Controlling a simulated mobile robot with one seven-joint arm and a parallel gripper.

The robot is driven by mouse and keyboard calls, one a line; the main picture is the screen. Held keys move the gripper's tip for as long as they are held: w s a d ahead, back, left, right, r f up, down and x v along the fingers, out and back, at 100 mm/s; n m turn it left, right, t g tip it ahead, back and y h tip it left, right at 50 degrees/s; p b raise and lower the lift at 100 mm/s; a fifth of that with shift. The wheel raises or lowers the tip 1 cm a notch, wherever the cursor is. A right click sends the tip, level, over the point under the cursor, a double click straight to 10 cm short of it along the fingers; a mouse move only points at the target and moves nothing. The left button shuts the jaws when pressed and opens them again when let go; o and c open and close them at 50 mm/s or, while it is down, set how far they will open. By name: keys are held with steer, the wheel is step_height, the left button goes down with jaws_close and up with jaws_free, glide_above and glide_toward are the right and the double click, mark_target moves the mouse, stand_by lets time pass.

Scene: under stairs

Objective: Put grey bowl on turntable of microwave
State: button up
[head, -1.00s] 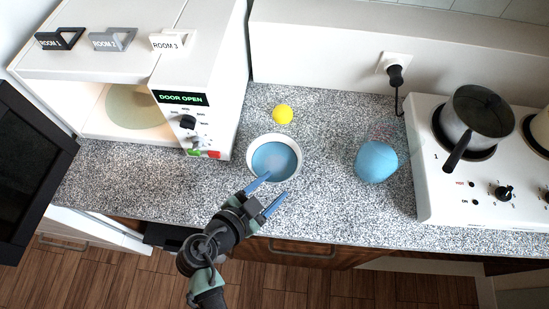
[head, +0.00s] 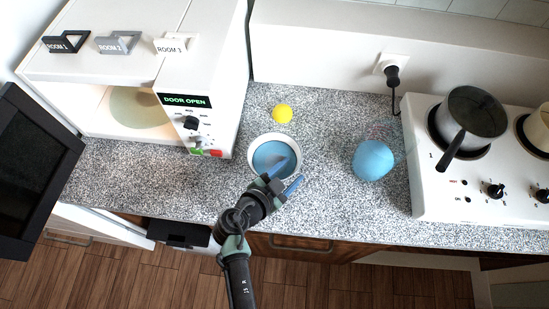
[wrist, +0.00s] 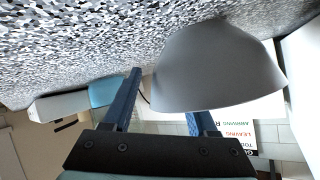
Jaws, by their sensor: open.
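The grey bowl (head: 252,150) stands upright on the speckled counter, right of the microwave. Its inside looks blue and its rim white in the head view; the wrist view shows its smooth grey outside (wrist: 215,70). My gripper (head: 295,169) is open at the bowl's near right side. One finger reaches over the rim and the other is outside it. In the wrist view the bowl's wall hides the tip of one finger. The microwave (head: 205,80) has its door open, and its round turntable (head: 140,108) shows inside, pale and apparently bare.
A yellow ball (head: 283,113) lies behind the bowl. A blue rounded object (head: 374,160) stands to its right. A hob (head: 428,190) with a pot (head: 470,115) is at the right. The dark microwave door (head: 35,170) stands open at the left. Counter before the microwave is clear.

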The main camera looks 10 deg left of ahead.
steer(key=c, duration=0.8)
jaws_close()
steer(key=shift+s+f, duration=0.2)
steer(key=shift+w+r, duration=0.1)
stand_by(0.3)
